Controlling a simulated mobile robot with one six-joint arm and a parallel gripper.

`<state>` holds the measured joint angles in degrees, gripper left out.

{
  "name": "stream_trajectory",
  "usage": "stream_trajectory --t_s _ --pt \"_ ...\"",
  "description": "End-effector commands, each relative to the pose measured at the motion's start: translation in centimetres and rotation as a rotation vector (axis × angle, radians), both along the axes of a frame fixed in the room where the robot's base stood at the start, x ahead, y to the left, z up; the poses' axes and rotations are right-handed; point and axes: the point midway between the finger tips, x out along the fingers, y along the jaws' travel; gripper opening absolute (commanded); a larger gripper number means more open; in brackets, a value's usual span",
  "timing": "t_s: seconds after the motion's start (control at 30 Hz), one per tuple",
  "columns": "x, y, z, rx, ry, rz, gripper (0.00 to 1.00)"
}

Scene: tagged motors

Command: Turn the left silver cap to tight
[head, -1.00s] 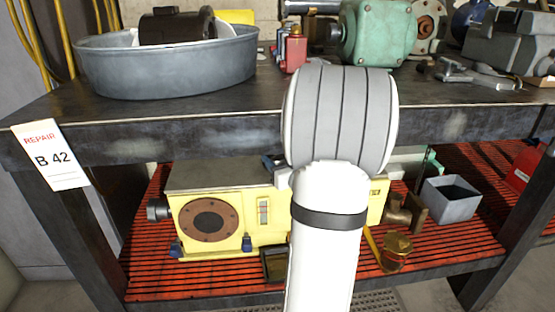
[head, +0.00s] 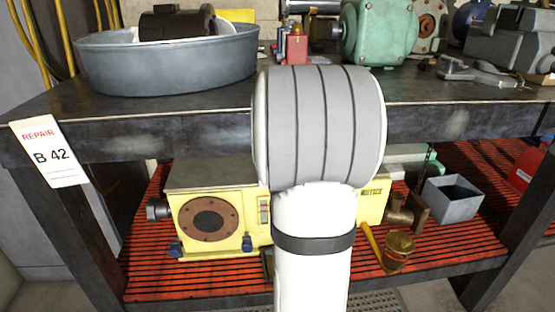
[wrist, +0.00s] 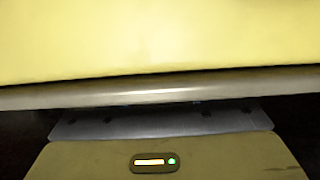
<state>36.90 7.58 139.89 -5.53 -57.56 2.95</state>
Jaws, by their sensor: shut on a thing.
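The yellow machine (head: 215,177) stands on the lower shelf. A round brown flange (head: 209,219) is on its front, and a dark knob (head: 157,208) sticks out on its left. My white and grey arm hides the machine's middle and right part, so I cannot make out a silver cap in the head view. In the wrist view a yellow surface (wrist: 160,40) fills the top, very close, with a silver bar-like edge (wrist: 160,95) below it. My gripper's body, with a small green light, seems to show at the bottom. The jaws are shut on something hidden.
The bench top (head: 120,105) overhangs the shelf just behind my arm. A red slatted shelf (head: 440,255) holds a grey open box (head: 451,198), a brass fitting (head: 398,250) and a brown pipe part (head: 398,209) at right. A grey pan (head: 165,65) and a green motor (head: 380,38) stand above.

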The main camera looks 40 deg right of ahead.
Motion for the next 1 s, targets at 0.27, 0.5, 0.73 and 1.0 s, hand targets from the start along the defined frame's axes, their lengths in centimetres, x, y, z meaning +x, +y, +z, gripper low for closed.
stream_trajectory --t_s 0.27,0.5,0.73,1.0 --pt "0.4 0.5 0.0 0.0 0.001 -0.192 0.28" --pt "0.5 0.55 -0.02 -0.001 0.001 -0.315 0.28" --pt "0.54 0.55 0.05 -0.001 -0.001 -0.378 0.28" --pt "0.5 0.5 0.05 -0.001 -0.001 -0.397 0.28"
